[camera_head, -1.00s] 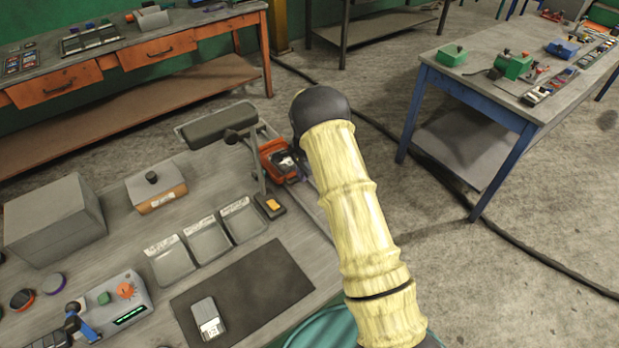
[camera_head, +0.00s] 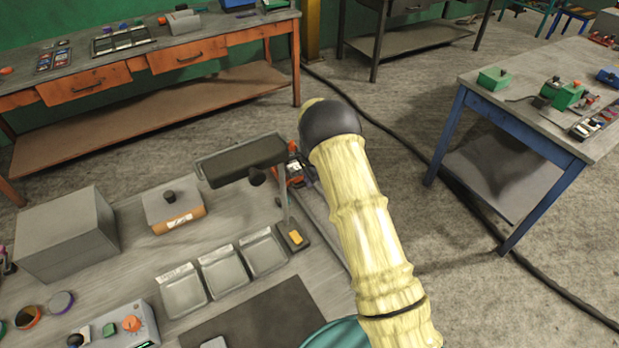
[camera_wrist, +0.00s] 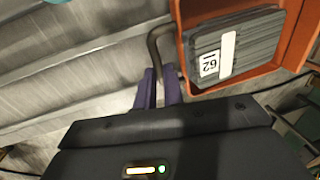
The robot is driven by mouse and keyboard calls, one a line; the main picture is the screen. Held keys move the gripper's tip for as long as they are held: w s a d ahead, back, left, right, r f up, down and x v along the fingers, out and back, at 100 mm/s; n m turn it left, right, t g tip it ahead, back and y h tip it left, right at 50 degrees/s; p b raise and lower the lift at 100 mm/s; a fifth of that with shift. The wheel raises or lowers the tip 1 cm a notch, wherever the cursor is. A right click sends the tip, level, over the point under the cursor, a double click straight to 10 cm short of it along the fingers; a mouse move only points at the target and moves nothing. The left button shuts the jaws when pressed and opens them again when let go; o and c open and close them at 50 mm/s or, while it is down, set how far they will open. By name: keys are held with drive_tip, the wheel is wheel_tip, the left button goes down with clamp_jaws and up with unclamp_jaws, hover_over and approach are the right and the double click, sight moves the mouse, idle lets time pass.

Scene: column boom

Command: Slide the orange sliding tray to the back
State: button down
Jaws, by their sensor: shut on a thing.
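The orange sliding tray (camera_wrist: 298,78) fills the upper right of the wrist view. It holds a grey ribbed block (camera_wrist: 235,45) with a white label reading 62. A dark bent handle (camera_wrist: 153,42) comes off the tray's side and runs down between my purple fingers. My gripper (camera_wrist: 158,84) is shut on that handle, beside the tray. In the head view the tray (camera_head: 295,174) shows small at the bench's far right edge, partly hidden by the dark panel on a post and by my arm. My fingers are hidden there.
A dark panel (camera_head: 243,158) on a post stands close left of the tray. A grey box (camera_head: 65,235), an orange-fronted block (camera_head: 173,204) and grey bins (camera_head: 222,270) sit on the bench. A blue-legged table (camera_head: 545,95) stands right, across open floor.

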drive_tip(key=shift+w+r, duration=0.15)
drive_tip(key=shift+w, duration=0.1)
drive_tip(key=c, duration=1.8)
unclamp_jaws()
drive_tip(key=shift+w, duration=0.1)
drive_tip(key=shift+a, duration=0.25)
drive_tip(key=shift+d, duration=0.15)
